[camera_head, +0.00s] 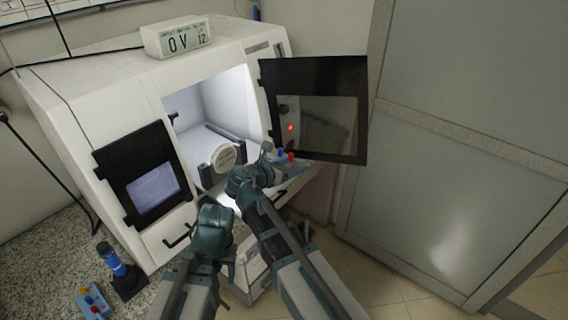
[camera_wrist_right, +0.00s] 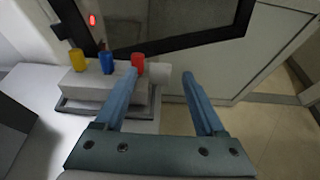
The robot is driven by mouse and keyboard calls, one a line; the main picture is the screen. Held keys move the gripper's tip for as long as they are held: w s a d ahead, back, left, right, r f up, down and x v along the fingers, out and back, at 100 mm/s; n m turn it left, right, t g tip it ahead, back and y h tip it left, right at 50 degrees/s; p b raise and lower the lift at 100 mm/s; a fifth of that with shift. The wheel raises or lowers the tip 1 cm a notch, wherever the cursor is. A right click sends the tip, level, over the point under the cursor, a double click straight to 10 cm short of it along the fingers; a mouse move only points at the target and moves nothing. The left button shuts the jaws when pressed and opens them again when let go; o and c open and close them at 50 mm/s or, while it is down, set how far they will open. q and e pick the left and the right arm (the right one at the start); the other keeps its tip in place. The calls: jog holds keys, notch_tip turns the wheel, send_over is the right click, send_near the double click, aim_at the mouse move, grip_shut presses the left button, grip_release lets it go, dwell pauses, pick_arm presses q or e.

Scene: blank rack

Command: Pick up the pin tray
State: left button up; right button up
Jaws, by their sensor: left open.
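A pale grey block with a yellow, a blue and a red pin, which looks like the pin tray (camera_wrist_right: 100,86), sits on a dark-rimmed base in the right wrist view. In the head view the pin tray (camera_head: 292,170) is partly hidden behind my right gripper. My right gripper (camera_wrist_right: 160,75) is open, its two blue fingers apart, with the tips close to the tray's right end. It also shows in the head view (camera_head: 266,152). A white piece (camera_wrist_right: 158,76) shows between the fingertips; I cannot tell contact. My left gripper (camera_head: 213,215) is open, lower and further left.
A white machine (camera_head: 110,75) stands with its lit chamber open and its black-framed door (camera_head: 330,65) swung right. A round white disc (camera_head: 228,158) is at the opening. A blue block with coloured knobs (camera_head: 93,302) and a blue-topped stand (camera_head: 112,260) are at lower left.

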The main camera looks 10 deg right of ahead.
jog(key=shift+d+f, duration=0.2)
jog(key=shift+d, duration=0.05)
grip_shut()
jog(key=shift+w+r, duration=0.1)
jog(key=shift+r, duration=0.15)
dwell(0.4)
